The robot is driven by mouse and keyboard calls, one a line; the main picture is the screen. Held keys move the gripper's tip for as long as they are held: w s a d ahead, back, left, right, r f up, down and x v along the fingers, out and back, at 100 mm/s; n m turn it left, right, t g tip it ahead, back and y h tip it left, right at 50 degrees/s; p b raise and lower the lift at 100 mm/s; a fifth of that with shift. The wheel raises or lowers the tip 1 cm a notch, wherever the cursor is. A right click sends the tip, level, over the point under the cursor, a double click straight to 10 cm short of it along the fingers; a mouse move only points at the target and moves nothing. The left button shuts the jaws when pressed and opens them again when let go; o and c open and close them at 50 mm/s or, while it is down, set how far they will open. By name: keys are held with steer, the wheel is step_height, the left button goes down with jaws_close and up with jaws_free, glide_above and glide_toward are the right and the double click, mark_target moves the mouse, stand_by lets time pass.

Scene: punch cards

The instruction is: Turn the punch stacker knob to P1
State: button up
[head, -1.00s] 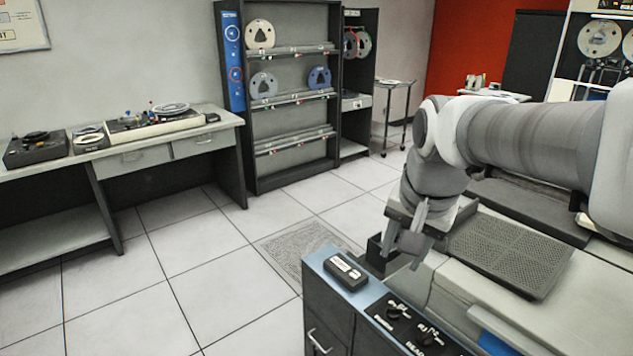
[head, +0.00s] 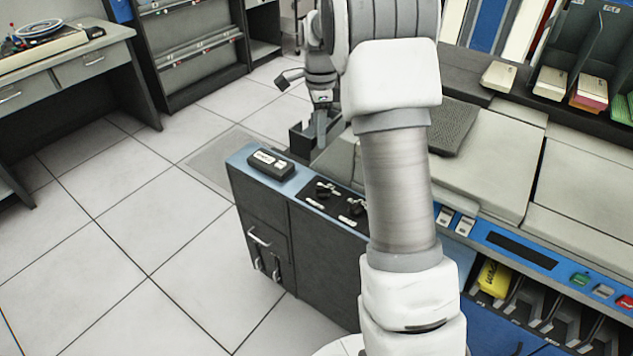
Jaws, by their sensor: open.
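Two black knobs sit on a dark panel set in the blue top edge of the machine, in the middle of the head view. One knob (head: 326,190) is on the left and the other knob (head: 353,208) is on the right, close to my arm. Their lettering is too small to read here, so I cannot tell which is the punch stacker knob or where it points. My gripper (head: 306,104) is open and empty beyond the panel's far end, apart from both knobs. My arm covers the part of the machine right of the panel.
A small black box (head: 270,164) with white labels lies on the blue top left of the knobs. Card trays (head: 556,82) stand at the back right. Buttons (head: 580,279) and a yellow item (head: 494,277) are at lower right. The tiled floor (head: 150,220) at left is clear.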

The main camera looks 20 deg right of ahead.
mark_target(319, 188)
step_height(319, 188, down, 18)
steer(key=b, duration=0.2)
steer(key=shift+r+b, duration=0.15)
steer(key=shift+b, duration=0.15)
steer(key=shift+w, duration=0.1)
jaws_close()
